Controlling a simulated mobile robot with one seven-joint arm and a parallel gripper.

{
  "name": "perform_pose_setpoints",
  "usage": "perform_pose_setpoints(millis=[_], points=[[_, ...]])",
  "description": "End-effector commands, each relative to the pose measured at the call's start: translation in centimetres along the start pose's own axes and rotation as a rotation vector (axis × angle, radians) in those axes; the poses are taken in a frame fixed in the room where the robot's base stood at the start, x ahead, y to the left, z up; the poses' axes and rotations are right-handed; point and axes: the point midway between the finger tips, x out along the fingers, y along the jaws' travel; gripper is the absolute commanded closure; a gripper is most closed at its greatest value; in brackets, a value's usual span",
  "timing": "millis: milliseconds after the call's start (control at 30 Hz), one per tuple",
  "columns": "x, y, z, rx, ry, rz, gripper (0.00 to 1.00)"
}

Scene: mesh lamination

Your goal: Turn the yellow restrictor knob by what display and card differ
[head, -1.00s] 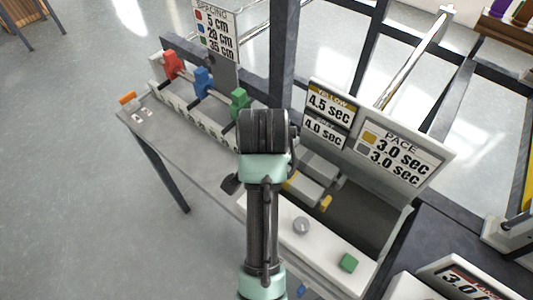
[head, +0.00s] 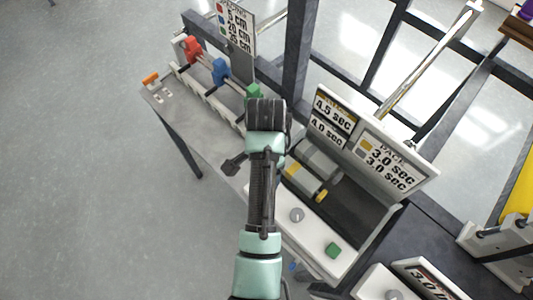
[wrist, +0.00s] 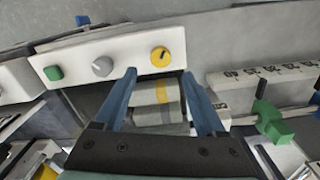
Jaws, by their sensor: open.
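The yellow restrictor knob (wrist: 160,56) is round with a dark pointer mark, on the white control strip (wrist: 120,45) in the wrist view. My gripper (wrist: 159,74) is open and empty; its two blue fingers are spread either side of the knob, and I cannot tell their height above it. In the head view my arm hides the knob.
A grey knob (wrist: 103,66) and a green button (wrist: 53,73) share the strip. Grey blocks with a yellow band (wrist: 158,92) lie behind it. Red (head: 192,48), blue (head: 220,71) and green (head: 253,91) clamps stand on the left rail. A second station (head: 430,280) is at lower right.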

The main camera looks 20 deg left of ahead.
Motion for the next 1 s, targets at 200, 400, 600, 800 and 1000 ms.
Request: perform_pose_setpoints(millis=[200, 400, 600, 800, 1000], points=[[4.3, 0.1, 0.0, -0.001, -0.001, 0.003, 0.27], [6.7, 0.0, 0.0, -0.001, 0.000, 0.001, 0.27], [7.4, 0.0, -0.1, 0.000, 0.002, -0.001, 0.27], [7.3, 0.0, -0.1, -0.001, 0.002, -0.002, 0.27], [7.3, 0.0, -0.1, -0.001, 0.002, -0.002, 0.63]])
